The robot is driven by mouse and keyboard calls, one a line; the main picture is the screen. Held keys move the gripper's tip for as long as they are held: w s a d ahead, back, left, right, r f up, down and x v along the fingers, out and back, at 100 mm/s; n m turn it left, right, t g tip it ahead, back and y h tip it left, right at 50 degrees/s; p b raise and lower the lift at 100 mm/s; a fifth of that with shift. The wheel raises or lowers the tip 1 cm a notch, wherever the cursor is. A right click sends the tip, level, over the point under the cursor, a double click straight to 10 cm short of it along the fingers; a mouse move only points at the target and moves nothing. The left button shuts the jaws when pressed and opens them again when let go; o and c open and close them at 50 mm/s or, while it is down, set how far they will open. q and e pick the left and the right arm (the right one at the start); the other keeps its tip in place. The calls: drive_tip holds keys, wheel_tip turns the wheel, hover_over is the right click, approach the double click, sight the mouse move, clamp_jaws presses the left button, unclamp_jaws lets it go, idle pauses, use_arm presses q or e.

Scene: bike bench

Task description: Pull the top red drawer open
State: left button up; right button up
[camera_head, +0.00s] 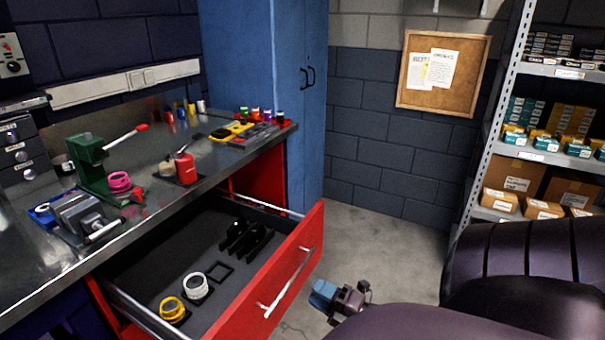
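The top red drawer (285,275) is pulled well out from under the metal workbench. Its silver bar handle (287,283) runs along the red front, and no gripper is on it. Inside lie a yellow roll (173,309), a white roll (195,286) and black items (243,237) on a dark lining. My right gripper (323,295) is just right of the drawer front, apart from the handle in the picture. Its finger gap is too small to make out. My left gripper is out of view.
The bench top (150,215) holds a green press (90,165), a vise-like tool (85,215) and a red can (186,168). A blue cabinet (245,60) stands behind. Stocked shelves (550,155) are at right. Grey floor (385,240) is clear between them.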

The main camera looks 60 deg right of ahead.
drive_tip(key=shift+v, duration=1.6)
